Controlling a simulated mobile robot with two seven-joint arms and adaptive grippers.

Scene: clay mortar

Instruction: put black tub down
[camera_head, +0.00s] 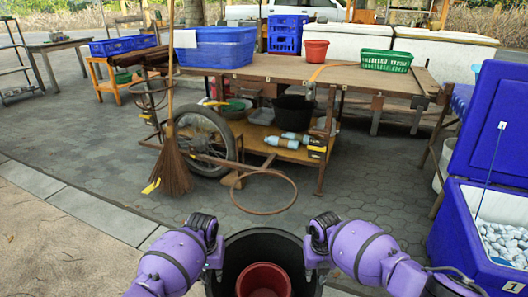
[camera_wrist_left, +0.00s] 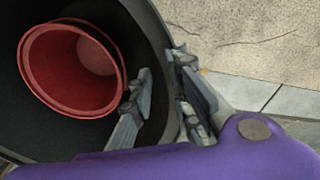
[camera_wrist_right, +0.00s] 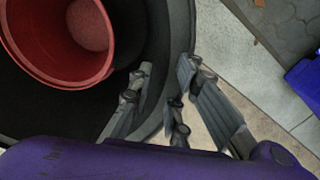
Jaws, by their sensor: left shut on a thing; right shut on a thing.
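The black tub (camera_head: 235,254) is at the bottom centre of the head view, with a red pot (camera_head: 264,281) inside it. My left gripper (camera_head: 218,262) is shut on the tub's left rim. In the left wrist view its fingers (camera_wrist_left: 165,100) lie on both sides of the black wall (camera_wrist_left: 163,40). My right gripper (camera_head: 310,258) is shut on the tub's right rim. In the right wrist view its fingers (camera_wrist_right: 165,105) straddle the wall (camera_wrist_right: 180,40). The tub's underside is hidden, so I cannot tell whether it touches the ground.
A wooden cart (camera_head: 285,72) with a wheel (camera_head: 203,140) stands ahead, with a broom (camera_head: 171,172) leaning on it and blue crates (camera_head: 215,50) on top. Its hoop (camera_head: 290,205) juts toward me. A blue cooler (camera_head: 470,200) stands at the right. Paving (camera_head: 100,180) is clear at the left.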

